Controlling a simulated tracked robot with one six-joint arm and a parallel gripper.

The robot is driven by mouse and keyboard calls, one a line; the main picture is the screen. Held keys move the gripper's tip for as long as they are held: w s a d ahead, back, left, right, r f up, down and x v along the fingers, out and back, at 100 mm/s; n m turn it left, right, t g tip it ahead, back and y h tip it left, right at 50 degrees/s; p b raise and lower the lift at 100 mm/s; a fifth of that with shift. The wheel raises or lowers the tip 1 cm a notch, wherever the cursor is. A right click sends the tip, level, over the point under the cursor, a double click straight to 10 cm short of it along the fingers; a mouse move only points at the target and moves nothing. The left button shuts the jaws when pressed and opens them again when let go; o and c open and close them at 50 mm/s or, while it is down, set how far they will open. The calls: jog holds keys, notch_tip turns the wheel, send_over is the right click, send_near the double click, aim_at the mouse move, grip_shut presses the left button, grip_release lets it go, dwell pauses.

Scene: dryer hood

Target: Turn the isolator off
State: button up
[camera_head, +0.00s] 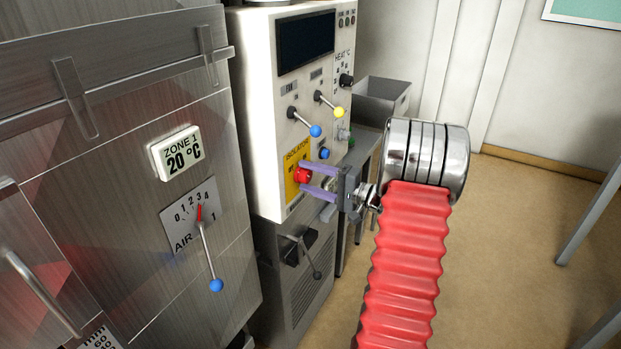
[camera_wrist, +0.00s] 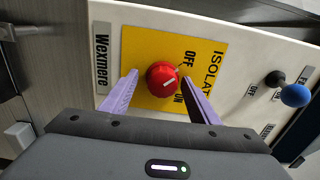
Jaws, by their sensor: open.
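The isolator is a round red knob (camera_head: 302,174) on a yellow plate (camera_head: 291,188) low on the white control panel. In the wrist view the red knob (camera_wrist: 163,79) has a white pointer mark, and the yellow plate (camera_wrist: 140,45) reads ISOLATOR, OFF and ON. The mark runs slantwise; I cannot tell which word it points to. My gripper (camera_head: 318,181) has purple fingers, open, reaching toward the panel with the knob in line between them. In the wrist view the fingers of my gripper (camera_wrist: 160,88) lie on either side of the knob, with gaps showing.
Above the isolator are a blue-tipped lever (camera_head: 315,130), a yellow-tipped lever (camera_head: 338,111) and a dark display (camera_head: 306,42). To the left is a steel cabinet with an AIR lever (camera_head: 216,284) and a ZONE 1 display (camera_head: 177,152). Open floor (camera_head: 510,250) lies to the right.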

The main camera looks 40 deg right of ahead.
jog(key=shift+d+r, duration=0.1)
jog(key=shift+s+d, duration=0.2)
jog(key=shift+s, duration=0.3)
jog(key=v, duration=1.2)
jog(key=shift+s, duration=0.3)
